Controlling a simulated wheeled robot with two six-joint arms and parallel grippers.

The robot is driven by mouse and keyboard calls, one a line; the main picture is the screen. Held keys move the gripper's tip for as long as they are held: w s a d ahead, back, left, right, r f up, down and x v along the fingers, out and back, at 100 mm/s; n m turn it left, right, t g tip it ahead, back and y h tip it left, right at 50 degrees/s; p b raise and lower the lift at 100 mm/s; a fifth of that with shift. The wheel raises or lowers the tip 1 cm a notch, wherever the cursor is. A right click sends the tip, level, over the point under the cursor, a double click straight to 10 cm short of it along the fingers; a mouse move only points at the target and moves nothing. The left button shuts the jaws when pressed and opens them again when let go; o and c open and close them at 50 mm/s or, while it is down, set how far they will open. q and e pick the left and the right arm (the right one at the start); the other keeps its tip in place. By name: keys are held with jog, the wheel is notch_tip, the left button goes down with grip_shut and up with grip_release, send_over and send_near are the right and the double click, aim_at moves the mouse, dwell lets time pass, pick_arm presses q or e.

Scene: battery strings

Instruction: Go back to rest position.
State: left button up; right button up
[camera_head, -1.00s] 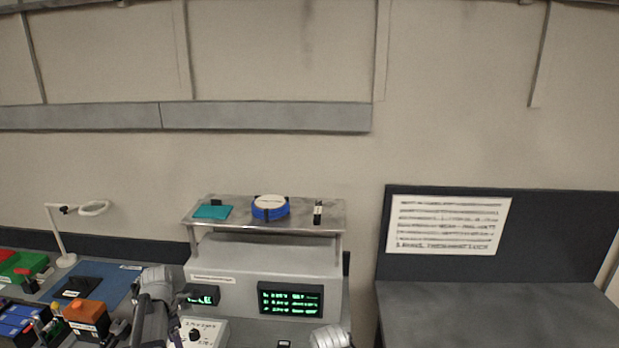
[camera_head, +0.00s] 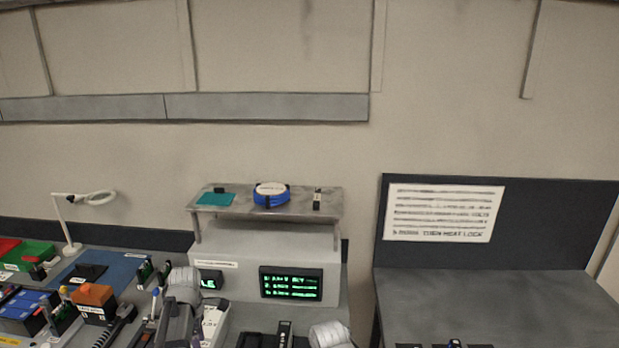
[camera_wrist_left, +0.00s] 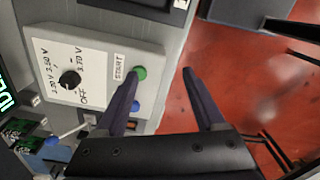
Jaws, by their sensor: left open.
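My left gripper (camera_wrist_left: 160,71) shows in the left wrist view with its two dark fingers spread apart and nothing between them. In the head view, my left arm rises from the bottom, left of the middle, and partly hides the control box (camera_head: 213,322). A pale rounded part of my right arm shows at the bottom edge.
An orange-topped block (camera_head: 95,297), blue battery blocks (camera_head: 28,307) and a green tray (camera_head: 30,257) stand at the left. A shelf (camera_head: 325,205) above a green-lettered display (camera_head: 290,284) is at centre. The grey table (camera_head: 500,295) at right is mostly clear.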

pick_arm(q)
jog(key=s+d+f+m+b, duration=0.2)
jog(key=s+d+m, duration=0.5)
jog(key=d+m, duration=0.4)
jog(key=s+d+f+m+y+b, duration=0.1)
jog(key=s+d+f+m+b, duration=0.1)
jog(key=s+d+m, duration=0.6)
jog(key=d+f+m, duration=0.1)
jog(key=d+m, duration=0.3)
jog(key=m, duration=0.1)
jog(key=shift+d+m+b, duration=0.2)
jog(key=shift+m+b, duration=0.1)
jog(key=shift+b, duration=0.1)
